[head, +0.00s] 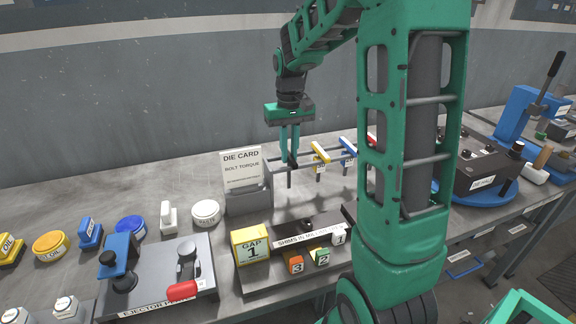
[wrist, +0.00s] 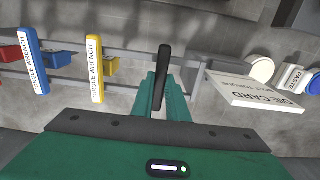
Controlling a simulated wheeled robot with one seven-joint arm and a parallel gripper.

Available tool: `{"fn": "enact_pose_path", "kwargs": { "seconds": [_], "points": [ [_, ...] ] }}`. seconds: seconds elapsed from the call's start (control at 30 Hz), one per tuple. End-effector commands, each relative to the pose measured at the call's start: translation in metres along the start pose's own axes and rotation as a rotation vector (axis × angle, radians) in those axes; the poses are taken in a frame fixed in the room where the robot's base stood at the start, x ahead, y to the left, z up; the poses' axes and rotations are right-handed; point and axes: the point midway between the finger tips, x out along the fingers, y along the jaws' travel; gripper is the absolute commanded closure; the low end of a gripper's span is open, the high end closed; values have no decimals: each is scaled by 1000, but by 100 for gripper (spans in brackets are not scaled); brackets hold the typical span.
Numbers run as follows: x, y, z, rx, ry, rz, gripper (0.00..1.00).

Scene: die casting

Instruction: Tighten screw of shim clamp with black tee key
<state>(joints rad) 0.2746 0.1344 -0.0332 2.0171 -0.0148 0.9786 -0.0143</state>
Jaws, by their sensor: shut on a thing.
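My gripper (head: 290,158) points down over the bench behind the shim station and is shut on the black tee key. The key's black crossbar (wrist: 162,75) shows between the green fingertips (wrist: 163,98) in the wrist view. In the head view a thin dark shaft hangs below the fingers, beside the wrench rack.
A rack behind holds yellow (head: 320,153) and blue (head: 348,150) torque wrenches, close to the right of my gripper. A die card (head: 241,170) stands to its left. The yellow gap box (head: 250,245) and the ejector plate (head: 150,262) are in front. My arm hides part of the bench.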

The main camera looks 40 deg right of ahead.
Motion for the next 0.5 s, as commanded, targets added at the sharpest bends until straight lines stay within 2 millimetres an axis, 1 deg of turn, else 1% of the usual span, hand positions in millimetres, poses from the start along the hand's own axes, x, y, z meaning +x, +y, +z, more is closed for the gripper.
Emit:
{"fn": "enact_pose_path", "kwargs": {
  "seconds": [0.5],
  "points": [
    [-35, 0, 0, 0, 2, 0, 100]
  ]
}}
